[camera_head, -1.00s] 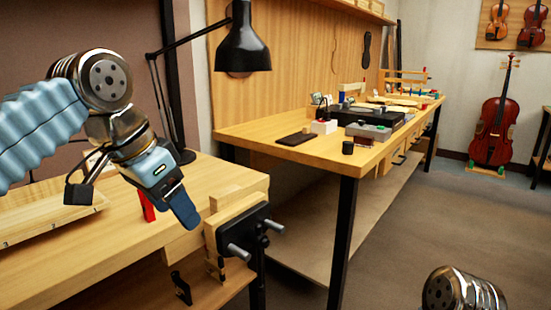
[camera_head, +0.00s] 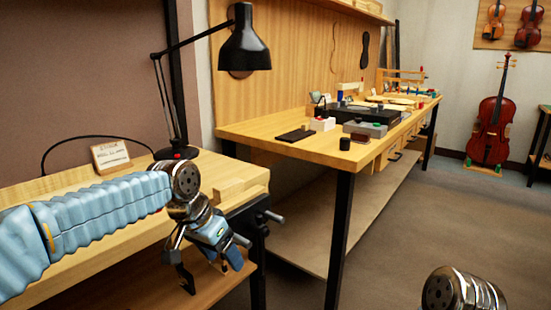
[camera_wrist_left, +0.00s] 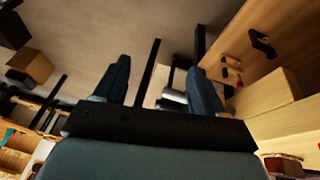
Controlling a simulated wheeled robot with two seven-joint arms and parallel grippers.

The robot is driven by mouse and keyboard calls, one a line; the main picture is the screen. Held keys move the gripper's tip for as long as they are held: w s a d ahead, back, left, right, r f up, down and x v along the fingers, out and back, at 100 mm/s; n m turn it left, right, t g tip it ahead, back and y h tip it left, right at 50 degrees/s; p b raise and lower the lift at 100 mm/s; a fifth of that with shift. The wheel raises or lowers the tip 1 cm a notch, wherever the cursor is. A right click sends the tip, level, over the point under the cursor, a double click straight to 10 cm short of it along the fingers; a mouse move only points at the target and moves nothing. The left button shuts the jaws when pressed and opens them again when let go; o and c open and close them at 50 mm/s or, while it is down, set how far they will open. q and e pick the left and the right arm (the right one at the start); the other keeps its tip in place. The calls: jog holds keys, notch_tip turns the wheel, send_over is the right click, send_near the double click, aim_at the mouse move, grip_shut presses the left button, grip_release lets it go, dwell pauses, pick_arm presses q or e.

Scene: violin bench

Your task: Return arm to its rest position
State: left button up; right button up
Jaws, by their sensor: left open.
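My left arm (camera_head: 100,215) comes in from the left, its light-blue sleeved links low over the near bench. My left gripper (camera_head: 226,262) points down in front of the bench's front edge, beside the vise. In the left wrist view its two dark blue fingers (camera_wrist_left: 158,88) stand wide apart with nothing held between them. Of my right arm only a metal joint (camera_head: 462,290) shows at the bottom right; its gripper is out of view.
The near bench (camera_head: 55,185) carries a black vise (camera_head: 262,222) at its right corner, a small sign (camera_head: 111,156) and a black lamp (camera_head: 243,48). A second bench (camera_head: 262,133) holds several tools and boxes. Open floor (camera_head: 430,225) lies to the right.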

pick_arm(q)
notch_tip(320, 180, down, 28)
jog(key=s+d+n+g, duration=0.1)
jog(key=s+d+n, duration=0.1)
jog(key=n, duration=0.1)
jog(key=s+a+f+n+g, duration=0.1)
jog(key=s+f+n, duration=0.4)
jog(key=s+f, duration=1.2)
jog(key=shift+s+a+f+h, duration=0.15)
jog(key=shift+s+f+h, duration=0.25)
jog(key=shift+s, duration=0.45)
jog(key=shift+c, duration=0.4)
